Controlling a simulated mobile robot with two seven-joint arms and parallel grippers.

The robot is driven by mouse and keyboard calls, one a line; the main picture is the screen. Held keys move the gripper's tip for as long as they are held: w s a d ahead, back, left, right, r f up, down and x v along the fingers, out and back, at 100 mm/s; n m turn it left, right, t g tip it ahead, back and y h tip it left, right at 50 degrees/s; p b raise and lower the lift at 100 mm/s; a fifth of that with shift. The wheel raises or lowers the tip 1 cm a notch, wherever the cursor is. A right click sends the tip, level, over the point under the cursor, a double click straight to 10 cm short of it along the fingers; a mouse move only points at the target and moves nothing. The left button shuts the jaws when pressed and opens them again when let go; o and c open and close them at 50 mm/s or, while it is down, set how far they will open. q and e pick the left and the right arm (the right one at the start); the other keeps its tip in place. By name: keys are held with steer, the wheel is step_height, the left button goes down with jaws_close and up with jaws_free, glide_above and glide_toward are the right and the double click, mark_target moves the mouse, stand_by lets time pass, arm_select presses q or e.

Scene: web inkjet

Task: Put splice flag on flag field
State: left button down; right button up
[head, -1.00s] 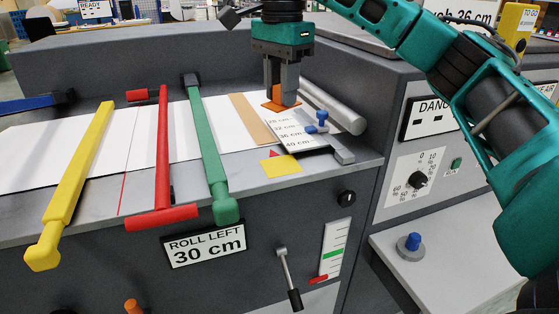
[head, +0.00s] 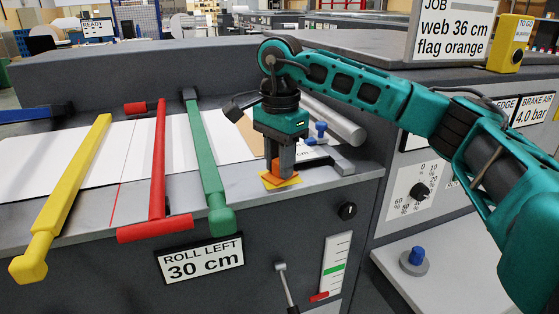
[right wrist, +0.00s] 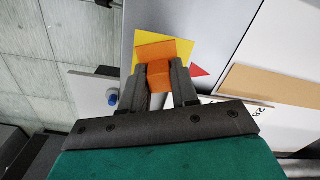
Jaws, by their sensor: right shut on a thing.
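The orange splice flag (head: 271,180) is between the fingers of my right gripper (head: 279,170), which is shut on it. The yellow flag field (head: 291,182) is on the front ledge of the machine, partly covered by the flag and fingers. In the right wrist view the flag (right wrist: 157,50) overlaps the yellow field (right wrist: 180,41), which shows around its top and right sides. I cannot tell whether the flag touches the field or hovers just above it. My left gripper is not in view.
Green (head: 207,160), red (head: 158,170) and yellow (head: 65,200) bars lie across the white web to the left. A small blue knob (head: 320,130) and a grey roller (head: 338,122) are behind the gripper. A job sign (head: 455,30) reads "web 36 cm, flag orange".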

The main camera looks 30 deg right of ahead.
steer(key=shift+f, duration=0.2)
steer(key=o, duration=1)
steer(key=shift+r, duration=0.1)
step_height(320, 180, up, 12)
steer(key=shift+r+p, duration=0.1)
steer(key=shift+p, duration=1.05)
steer(key=shift+s, duration=0.1)
